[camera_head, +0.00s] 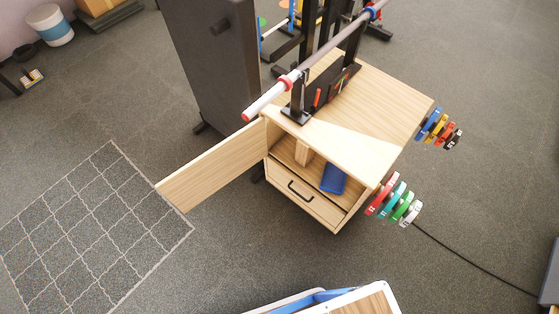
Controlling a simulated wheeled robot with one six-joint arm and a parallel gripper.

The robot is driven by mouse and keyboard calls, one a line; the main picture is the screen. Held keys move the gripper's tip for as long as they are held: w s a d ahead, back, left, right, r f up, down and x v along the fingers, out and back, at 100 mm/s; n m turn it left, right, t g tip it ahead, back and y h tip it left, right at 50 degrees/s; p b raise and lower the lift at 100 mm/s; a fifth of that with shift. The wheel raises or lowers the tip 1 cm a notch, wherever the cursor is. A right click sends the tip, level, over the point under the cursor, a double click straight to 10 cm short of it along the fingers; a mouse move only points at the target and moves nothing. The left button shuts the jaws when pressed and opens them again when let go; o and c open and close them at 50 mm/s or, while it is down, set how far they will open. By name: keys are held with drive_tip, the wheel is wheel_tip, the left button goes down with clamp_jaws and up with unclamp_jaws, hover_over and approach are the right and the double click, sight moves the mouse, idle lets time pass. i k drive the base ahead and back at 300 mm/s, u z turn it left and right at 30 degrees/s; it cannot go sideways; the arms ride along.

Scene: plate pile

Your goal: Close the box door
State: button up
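The box is a light wooden cabinet (372,92) standing right of centre on the floor. Its door (212,166) is a plain wooden panel that stands wide open, swung out to the left from the left front edge of the cabinet. The open compartment shows a blue object (333,178) and a small wooden block (304,153) inside. Below the compartment is a shut drawer (306,198) with a dark handle (299,191). My gripper is not in view.
A barbell bar (322,50) on a black stand crosses above the cabinet top. Coloured weight discs (394,197) hang at its right side. A dark upright panel (212,62) stands behind the door. A white-edged object (368,303) is cut off below. Floor before the door is clear.

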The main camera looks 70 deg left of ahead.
sight(197, 181)
drive_tip(key=z, duration=1.35)
drive_tip(key=k, duration=2.95)
drive_tip(key=u, duration=1.95)
drive_tip(key=i, duration=0.5)
drive_tip(key=z, duration=0.15)
drive_tip(key=k, duration=0.7)
